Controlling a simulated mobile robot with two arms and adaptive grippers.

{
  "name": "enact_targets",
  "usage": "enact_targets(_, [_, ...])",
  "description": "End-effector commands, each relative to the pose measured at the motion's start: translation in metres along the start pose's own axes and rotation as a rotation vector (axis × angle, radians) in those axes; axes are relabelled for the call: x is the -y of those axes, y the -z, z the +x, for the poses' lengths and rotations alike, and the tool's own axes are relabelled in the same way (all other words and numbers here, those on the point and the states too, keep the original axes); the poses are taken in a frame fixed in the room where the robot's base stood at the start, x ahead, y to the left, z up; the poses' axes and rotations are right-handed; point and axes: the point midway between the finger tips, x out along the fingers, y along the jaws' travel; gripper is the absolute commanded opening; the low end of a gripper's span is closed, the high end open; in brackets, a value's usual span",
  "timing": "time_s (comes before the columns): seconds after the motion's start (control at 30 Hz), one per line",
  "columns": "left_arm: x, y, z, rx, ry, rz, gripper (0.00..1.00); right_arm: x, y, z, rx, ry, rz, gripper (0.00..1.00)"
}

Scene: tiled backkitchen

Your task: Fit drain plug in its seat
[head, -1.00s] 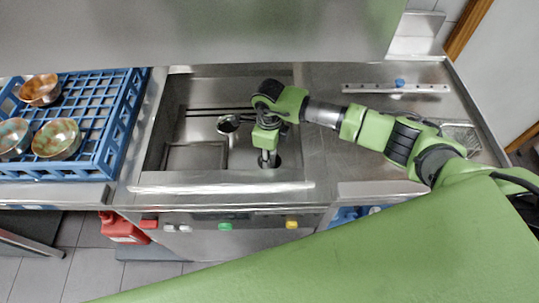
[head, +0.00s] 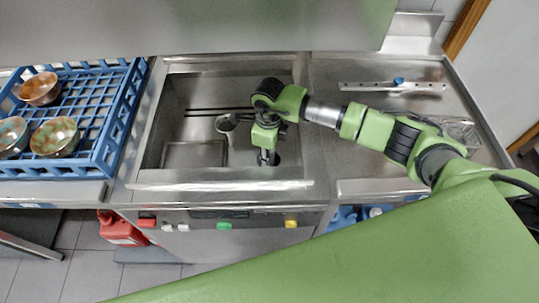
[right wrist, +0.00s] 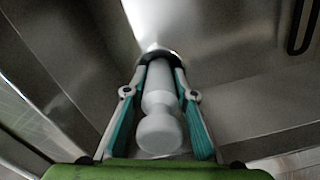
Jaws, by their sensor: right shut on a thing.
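In the right wrist view, my right gripper (right wrist: 161,66) is shut on the pale drain plug (right wrist: 160,118), whose round knob faces the camera between the teal finger pads. A dark round opening, the drain seat (right wrist: 172,54), shows at the plug's far end. I cannot tell whether the plug is inside it or just above it. In the head view, my right gripper (head: 267,156) points down into the sink (head: 205,98), beside the dark drain seat (head: 279,160) near the front right. The plug is hardly visible there. My left gripper is not in view.
A blue rack (head: 118,125) with several bowls is at left. A rail with a blue knob (head: 398,81) lies on the right counter. The sink's left part has free room.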

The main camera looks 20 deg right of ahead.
Motion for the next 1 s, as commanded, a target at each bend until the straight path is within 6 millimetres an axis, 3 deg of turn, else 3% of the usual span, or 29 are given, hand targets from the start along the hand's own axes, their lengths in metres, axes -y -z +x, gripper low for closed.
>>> enact_targets(0.03, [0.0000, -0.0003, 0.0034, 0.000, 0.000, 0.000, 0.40, -0.0094, 0.0071, 0.0174, -0.019, -0.016, -0.002, 0.03])
enact_targets(0.07, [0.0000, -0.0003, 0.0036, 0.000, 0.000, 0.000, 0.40, -0.0095, 0.0071, 0.0177, -0.019, -0.016, -0.002, 0.03])
enact_targets(0.1, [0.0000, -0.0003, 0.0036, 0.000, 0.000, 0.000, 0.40, -0.0095, 0.0070, 0.0176, -0.018, -0.016, -0.002, 0.30])
enact_targets(0.17, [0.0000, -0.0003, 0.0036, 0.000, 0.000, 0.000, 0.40, -0.0096, 0.0070, 0.0176, -0.018, -0.016, -0.002, 0.45])
enact_targets(0.73, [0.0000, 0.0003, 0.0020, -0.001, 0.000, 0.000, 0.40, -0.0099, 0.0073, 0.0148, -0.020, -0.017, -0.005, 0.45])
enact_targets(0.77, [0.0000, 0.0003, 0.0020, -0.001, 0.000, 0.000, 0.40, -0.0100, 0.0075, 0.0149, -0.020, -0.017, -0.005, 0.60])
enact_targets(0.8, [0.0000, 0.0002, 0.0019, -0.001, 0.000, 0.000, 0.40, -0.0100, 0.0075, 0.0148, -0.020, -0.017, -0.005, 0.66])
enact_targets(0.93, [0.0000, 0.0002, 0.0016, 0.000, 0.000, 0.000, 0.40, -0.0086, 0.0073, 0.0135, -0.019, -0.015, -0.004, 0.84])
enact_targets(1.0, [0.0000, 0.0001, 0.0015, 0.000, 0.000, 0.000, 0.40, -0.0084, 0.0068, 0.0127, -0.018, -0.014, -0.004, 0.87])
